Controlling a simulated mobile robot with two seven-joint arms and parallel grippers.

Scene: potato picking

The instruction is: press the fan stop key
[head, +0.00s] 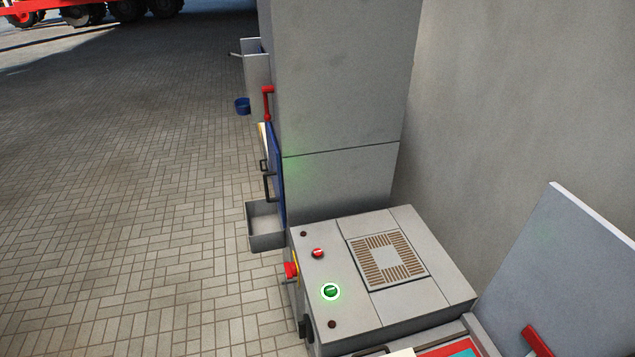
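A grey control cabinet (343,318) stands at the lower middle of the head view. On its top left strip is a small red key (318,253) with a pale mark. Nearer on the same strip is a green key (330,291) with a bright lit ring. I cannot read any label, so which key is the fan stop is not shown by text. A larger red knob with yellow behind it (291,270) sits on the cabinet's left side. Neither of my grippers is in view.
A brown slotted grille (388,262) is on the cabinet top. A tall grey column (337,80) rises behind it. An open grey panel (565,270) and a red handle (537,341) are at the lower right. Paved floor (120,190) on the left is clear.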

